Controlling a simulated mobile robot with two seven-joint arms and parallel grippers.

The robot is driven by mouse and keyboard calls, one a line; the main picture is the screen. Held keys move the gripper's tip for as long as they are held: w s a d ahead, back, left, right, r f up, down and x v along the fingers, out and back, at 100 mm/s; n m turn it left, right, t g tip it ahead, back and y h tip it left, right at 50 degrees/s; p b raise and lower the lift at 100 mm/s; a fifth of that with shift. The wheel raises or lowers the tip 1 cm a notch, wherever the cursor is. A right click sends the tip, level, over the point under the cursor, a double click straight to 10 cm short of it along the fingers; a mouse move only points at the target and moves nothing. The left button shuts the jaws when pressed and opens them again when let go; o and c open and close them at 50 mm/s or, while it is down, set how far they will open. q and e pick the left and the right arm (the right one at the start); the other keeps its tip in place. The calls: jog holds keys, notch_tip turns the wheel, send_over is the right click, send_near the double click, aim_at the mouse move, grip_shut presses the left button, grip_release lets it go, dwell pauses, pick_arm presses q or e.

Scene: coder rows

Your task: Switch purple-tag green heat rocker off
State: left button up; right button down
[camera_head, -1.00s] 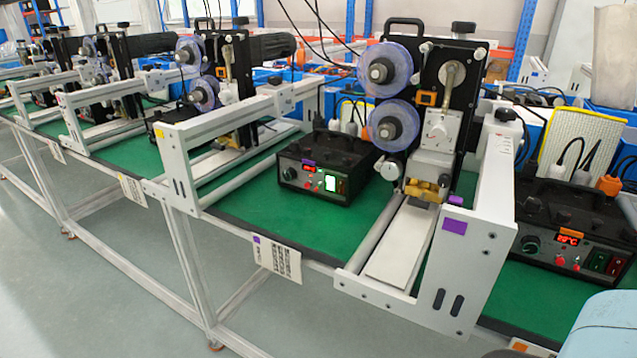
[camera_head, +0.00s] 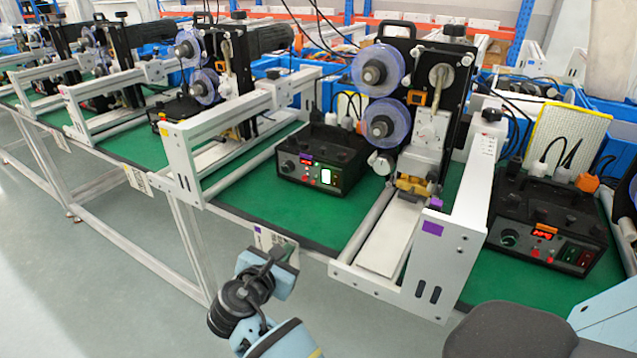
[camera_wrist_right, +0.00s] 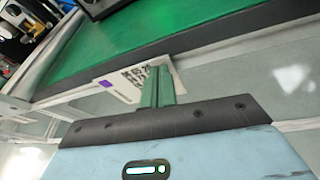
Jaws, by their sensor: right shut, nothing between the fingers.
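The purple-tag control box (camera_head: 322,160) is a black box on the green bench top, with a small purple tag (camera_head: 305,157) on its front. Its heat rocker (camera_head: 326,176) is lit bright, whitish with a green edge, right of a red display. A darker switch sits beside it. My right gripper (camera_head: 283,252) is in front of the bench edge, below and left of the box, shut and empty, not touching the rocker. In the right wrist view its two green fingers (camera_wrist_right: 158,87) are together before a printed card. My left gripper is not in view.
A white frame with a purple sticker (camera_head: 432,228) and a machine with purple reels (camera_head: 378,70) stand right of the box. An orange-tag box (camera_head: 545,228) is further right. Green bench top (camera_head: 290,215) before the purple-tag box is clear.

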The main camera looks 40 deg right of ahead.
aim_at(324, 176)
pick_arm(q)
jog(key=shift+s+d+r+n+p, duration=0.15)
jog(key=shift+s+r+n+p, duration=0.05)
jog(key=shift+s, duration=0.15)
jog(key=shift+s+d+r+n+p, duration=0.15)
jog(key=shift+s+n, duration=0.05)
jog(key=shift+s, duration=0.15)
pick_arm(e)
notch_tip(324, 176, up, 10)
jog(key=w+g+h, duration=0.1)
jog(key=h, duration=0.1)
jog(key=shift+w+d+n+g+h, duration=0.2)
jog(key=shift+d+n+g+h, duration=0.1)
jog(key=shift+d+g, duration=0.15)
jog(key=shift+d, duration=0.1)
